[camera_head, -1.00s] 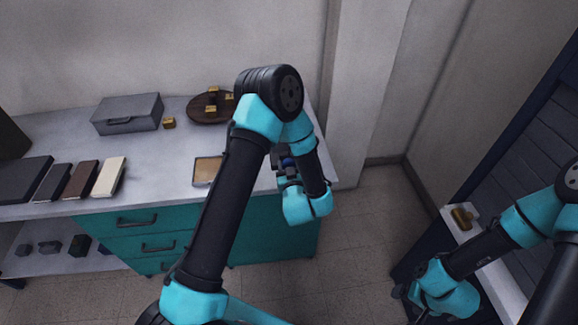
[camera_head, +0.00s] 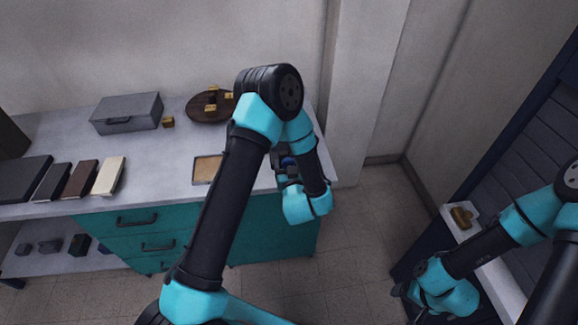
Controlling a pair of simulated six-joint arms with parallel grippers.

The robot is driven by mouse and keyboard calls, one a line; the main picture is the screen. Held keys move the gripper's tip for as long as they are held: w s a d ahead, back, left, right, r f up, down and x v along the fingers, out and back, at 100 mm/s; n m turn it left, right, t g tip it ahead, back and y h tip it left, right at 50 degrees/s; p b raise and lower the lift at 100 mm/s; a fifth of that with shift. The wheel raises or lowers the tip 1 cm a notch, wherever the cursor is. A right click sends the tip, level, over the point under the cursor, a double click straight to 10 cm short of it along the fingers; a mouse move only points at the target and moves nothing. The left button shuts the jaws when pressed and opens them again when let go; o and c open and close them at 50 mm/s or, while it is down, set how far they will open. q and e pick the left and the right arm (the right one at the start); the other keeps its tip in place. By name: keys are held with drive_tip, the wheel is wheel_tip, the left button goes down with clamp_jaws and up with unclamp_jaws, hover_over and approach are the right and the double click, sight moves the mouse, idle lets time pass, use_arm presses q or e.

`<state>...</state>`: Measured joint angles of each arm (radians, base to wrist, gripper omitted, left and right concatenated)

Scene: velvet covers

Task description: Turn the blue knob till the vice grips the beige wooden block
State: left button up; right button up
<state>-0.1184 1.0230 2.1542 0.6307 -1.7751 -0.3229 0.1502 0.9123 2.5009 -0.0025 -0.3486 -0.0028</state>
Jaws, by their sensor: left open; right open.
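A small blue part, likely the blue knob (camera_head: 288,161), shows among dark metal at the right end of the worktop. The dark metal around it may be the vice, but my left arm covers much of it. My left gripper (camera_head: 287,171) is open at this spot, and I cannot tell whether its fingers touch the knob. I cannot make out the beige wooden block in the vice. My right gripper (camera_head: 420,302) is open and low at the right, away from the worktop, partly hidden by its own wrist.
A shallow tray with a beige inside (camera_head: 207,169) lies left of the knob. A round brown board (camera_head: 200,113) with brass pieces, a grey case (camera_head: 127,113) and several flat slabs stand further left. A brass piece (camera_head: 461,217) sits on a ledge at right.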

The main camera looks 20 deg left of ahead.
use_arm(q)
drive_tip(key=v, duration=1.7)
drive_tip(key=shift+s, duration=0.2)
drive_tip(key=shift+f, duration=0.1)
drive_tip(key=w+a+f+g+h, duration=0.1)
drive_tip(key=a+f+g+h, duration=0.3)
drive_tip(key=f+g+h, duration=0.55)
drive_tip(key=s+a+f+m+g+h, duration=0.2)
drive_tip(key=s+f+g, duration=0.3)
drive_tip(key=s, duration=0.4)
drive_tip(key=shift+f+m+h, duration=0.7)
drive_tip(key=shift+m+h, duration=0.15)
drive_tip(key=shift+m, duration=0.05)
